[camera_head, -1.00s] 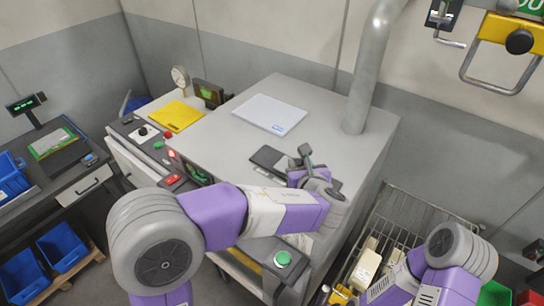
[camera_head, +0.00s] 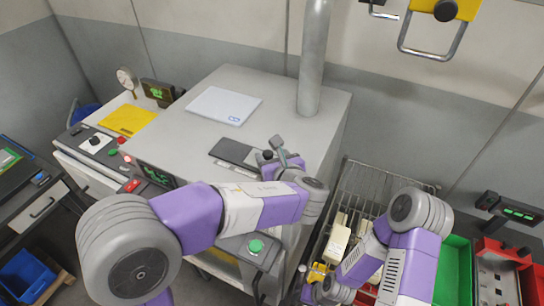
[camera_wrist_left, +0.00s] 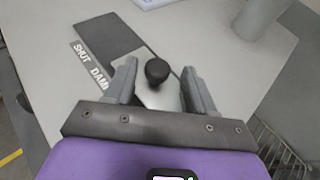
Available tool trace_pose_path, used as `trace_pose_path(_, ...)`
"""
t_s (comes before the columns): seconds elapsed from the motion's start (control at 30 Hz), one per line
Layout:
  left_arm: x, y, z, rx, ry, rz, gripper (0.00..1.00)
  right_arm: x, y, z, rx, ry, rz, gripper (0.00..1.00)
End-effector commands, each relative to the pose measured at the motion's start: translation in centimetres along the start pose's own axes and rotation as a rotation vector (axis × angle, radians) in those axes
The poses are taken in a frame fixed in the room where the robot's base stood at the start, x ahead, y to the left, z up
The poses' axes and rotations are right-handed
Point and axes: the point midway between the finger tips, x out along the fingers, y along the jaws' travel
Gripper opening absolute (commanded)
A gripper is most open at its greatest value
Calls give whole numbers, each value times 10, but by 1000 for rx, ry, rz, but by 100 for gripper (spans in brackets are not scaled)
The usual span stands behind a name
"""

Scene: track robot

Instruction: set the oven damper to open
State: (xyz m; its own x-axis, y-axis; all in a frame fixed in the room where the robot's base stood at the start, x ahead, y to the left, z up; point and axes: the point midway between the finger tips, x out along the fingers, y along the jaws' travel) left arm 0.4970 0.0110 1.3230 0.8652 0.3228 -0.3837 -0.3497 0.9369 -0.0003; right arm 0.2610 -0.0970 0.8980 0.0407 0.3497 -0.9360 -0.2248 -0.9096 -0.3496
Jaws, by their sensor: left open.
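The oven damper is on the oven's grey top (camera_head: 255,95). It has a dark plate (camera_head: 230,150), seen also in the wrist view (camera_wrist_left: 105,32), and a black round knob (camera_wrist_left: 157,70) on a pale metal piece. A label (camera_wrist_left: 90,66) beside the plate reads "SHUT DAM", its rest hidden by a finger. My left gripper (camera_head: 274,154) is over the damper. In the wrist view its open fingers (camera_wrist_left: 159,68) stand on either side of the knob, with gaps visible. My right gripper (camera_head: 335,290) is low at the right; its jaws are unclear.
A vertical pipe (camera_head: 313,60) rises from the oven top behind the damper. A white booklet (camera_head: 224,105) lies left of the pipe. A wire rack (camera_head: 378,190) stands right of the oven. A green button (camera_head: 256,246) is on the oven's front.

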Motion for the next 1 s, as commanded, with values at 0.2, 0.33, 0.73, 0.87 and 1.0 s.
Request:
trace_pose_path(0.2, -31, -2, 0, 0, -3, -8, 55, 4, 1, 0, 0, 0, 0, 55)
trace_pose_path(0.33, -53, -1, 0, 0, -2, -6, 55, 6, 2, 0, 0, 0, 0, 55)
trace_pose_path(0.73, -76, -1, 0, 1, -1, -4, 55, 7, 3, 0, 0, 0, 0, 55)
trace_pose_path(0.87, -75, -1, 0, 1, 0, -3, 55, 7, 2, 0, 0, 0, 0, 55)
trace_pose_path(1.0, -75, -1, 0, 1, 0, -3, 55, 7, 2, 0, 0, 0, 0, 55)
